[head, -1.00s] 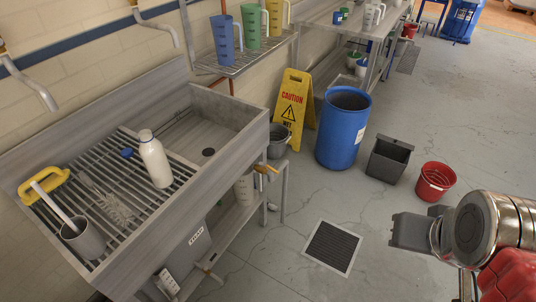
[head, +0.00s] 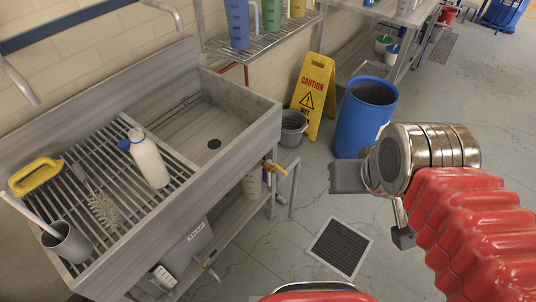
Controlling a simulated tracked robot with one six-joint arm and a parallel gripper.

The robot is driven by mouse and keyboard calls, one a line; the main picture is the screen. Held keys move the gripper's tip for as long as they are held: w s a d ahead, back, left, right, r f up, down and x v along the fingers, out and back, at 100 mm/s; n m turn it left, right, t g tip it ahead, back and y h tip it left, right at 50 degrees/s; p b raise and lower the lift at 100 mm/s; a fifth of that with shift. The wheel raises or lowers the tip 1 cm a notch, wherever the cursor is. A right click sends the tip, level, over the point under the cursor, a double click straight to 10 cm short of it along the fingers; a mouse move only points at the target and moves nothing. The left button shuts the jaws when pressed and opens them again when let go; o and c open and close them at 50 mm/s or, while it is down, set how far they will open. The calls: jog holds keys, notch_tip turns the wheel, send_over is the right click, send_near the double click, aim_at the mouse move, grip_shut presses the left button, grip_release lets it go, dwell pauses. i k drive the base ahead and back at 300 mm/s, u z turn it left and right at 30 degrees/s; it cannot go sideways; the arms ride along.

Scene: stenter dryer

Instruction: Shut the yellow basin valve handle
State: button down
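The yellow valve handle (head: 276,167) sticks out from the right end of the steel basin (head: 222,120), low on its outer side. It is small, and its exact turn angle is hard to tell. My gripper (head: 348,178) is to the right of the handle, well apart from it, above the floor in front of the blue barrel. Only grey parts of the gripper show beside the metal wrist, so its opening cannot be made out. Nothing is seen held in it.
A white bottle (head: 149,160) and a brush (head: 102,207) rest on the slatted drainboard. A caution sign (head: 313,95), grey bucket (head: 293,128) and blue barrel (head: 365,115) stand behind. A second small tap (head: 207,266) is lower left. Floor around the drain grate (head: 340,248) is clear.

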aim_at(278, 167)
jog(key=u, duration=0.55)
jog(key=i, duration=0.9)
jog(key=u, duration=0.55)
